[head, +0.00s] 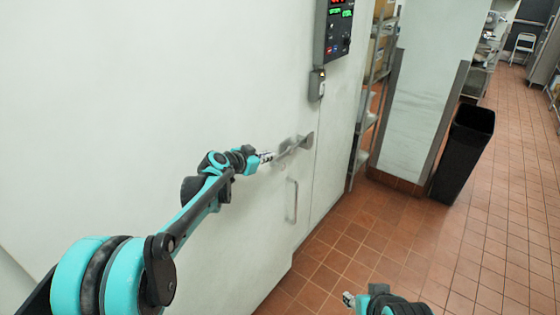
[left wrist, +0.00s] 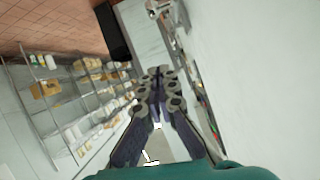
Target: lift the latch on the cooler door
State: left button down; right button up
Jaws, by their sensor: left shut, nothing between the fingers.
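The cooler door (head: 110,90) is a large white panel filling the left of the head view. Its metal latch (head: 291,147) sticks out near the door's right edge, with a round end at the right. My left gripper (head: 268,156) is shut and empty, its tip at the left end of the latch; I cannot tell whether they touch. Its closed fingers also show in the left wrist view (left wrist: 160,73). Only part of my right gripper (head: 349,299) shows at the bottom of the head view, and its jaw state is unclear.
A vertical pull handle (head: 292,200) sits below the latch. A control panel (head: 333,35) and a small switch box (head: 317,85) are above it. A wire shelf (head: 369,100) and a black bin (head: 466,150) stand to the right. The tiled floor between is clear.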

pick_arm(q)
jog(key=b, duration=0.3)
send_over(283, 165)
jog(key=s, duration=0.1)
notch_tip(283, 165, down, 4)
jog(key=f, duration=0.2)
jog(key=f+b, duration=0.1)
jog(key=shift+s+a+f, duration=0.1)
jog(key=shift+a+f, duration=0.3)
jog(key=shift+f, duration=0.15)
jog(key=shift+s+a+f+b, duration=0.15)
jog(key=shift+f+b, duration=0.25)
jog(key=shift+f, duration=0.35)
notch_tip(283, 165, down, 10)
jog(key=w+d+b, duration=0.1)
jog(key=b, duration=0.1)
jog(key=shift+w+r, duration=0.2)
jog(key=shift+w, duration=0.05)
jog(key=shift+d, duration=0.15)
